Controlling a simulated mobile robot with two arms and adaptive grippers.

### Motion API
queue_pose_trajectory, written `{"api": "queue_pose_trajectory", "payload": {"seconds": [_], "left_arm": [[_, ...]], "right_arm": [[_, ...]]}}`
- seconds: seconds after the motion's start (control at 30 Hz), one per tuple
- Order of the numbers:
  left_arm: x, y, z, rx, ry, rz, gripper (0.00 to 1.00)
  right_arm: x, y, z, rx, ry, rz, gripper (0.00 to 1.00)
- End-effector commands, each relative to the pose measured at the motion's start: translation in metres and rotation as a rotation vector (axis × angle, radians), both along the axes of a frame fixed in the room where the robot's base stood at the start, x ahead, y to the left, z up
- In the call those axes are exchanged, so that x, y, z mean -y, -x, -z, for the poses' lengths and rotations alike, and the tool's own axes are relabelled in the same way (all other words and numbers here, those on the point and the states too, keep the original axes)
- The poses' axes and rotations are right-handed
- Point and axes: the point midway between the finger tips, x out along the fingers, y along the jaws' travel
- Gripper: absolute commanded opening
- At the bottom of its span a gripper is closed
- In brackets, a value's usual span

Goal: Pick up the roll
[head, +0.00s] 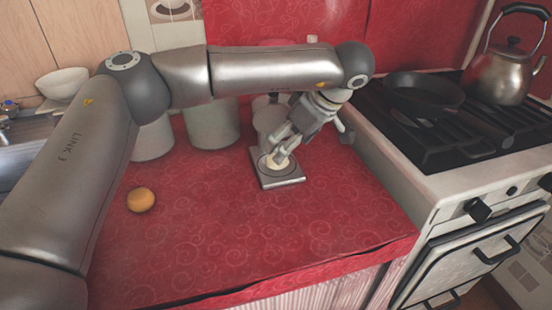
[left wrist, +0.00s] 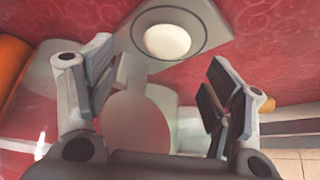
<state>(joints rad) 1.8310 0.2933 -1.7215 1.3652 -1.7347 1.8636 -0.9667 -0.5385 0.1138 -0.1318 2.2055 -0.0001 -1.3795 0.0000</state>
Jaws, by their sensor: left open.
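A pale, rounded roll (head: 279,164) rests on the plate of a small square kitchen scale (head: 282,183) on the red counter. In the head view my left gripper (head: 284,148) is just above the roll, and its fingers hide part of it. The roll also shows whole in the left wrist view (left wrist: 167,41), at the upper middle, on the scale's round plate (left wrist: 199,36). My left gripper's fingers (left wrist: 160,80) are spread wide with nothing between them. The roll is ahead of the fingertips. My right gripper is not in view.
A round orange-brown item (head: 141,199) lies on the counter at left. Pale canisters (head: 211,125) stand behind. The stove (head: 455,150) at right holds a black pan (head: 424,92) and a kettle (head: 504,72). The front of the red counter (head: 240,240) is clear.

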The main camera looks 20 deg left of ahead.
Motion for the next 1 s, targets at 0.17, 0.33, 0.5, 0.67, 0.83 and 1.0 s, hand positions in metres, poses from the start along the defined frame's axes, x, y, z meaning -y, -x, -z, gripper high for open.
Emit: {"api": "queue_pose_trajectory", "payload": {"seconds": [0.17,0.33,0.5,0.67,0.83,1.0], "left_arm": [[-0.017,0.001,0.025,-0.003,-0.001,-0.001,0.75],[-0.024,-0.002,0.039,-0.002,0.0,0.0,0.75],[-0.025,-0.003,0.04,-0.001,0.001,0.001,0.75],[-0.025,-0.003,0.04,-0.001,0.001,0.001,0.65],[-0.025,-0.003,0.039,-0.001,0.001,0.001,0.43],[-0.025,-0.003,0.039,0.0,0.0,0.001,0.25]], "right_arm": [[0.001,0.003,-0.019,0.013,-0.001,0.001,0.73],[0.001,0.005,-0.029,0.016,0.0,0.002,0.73],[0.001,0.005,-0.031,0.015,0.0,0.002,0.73],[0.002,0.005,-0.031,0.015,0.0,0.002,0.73],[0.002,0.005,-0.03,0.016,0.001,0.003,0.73],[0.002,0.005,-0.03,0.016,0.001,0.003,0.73]]}}
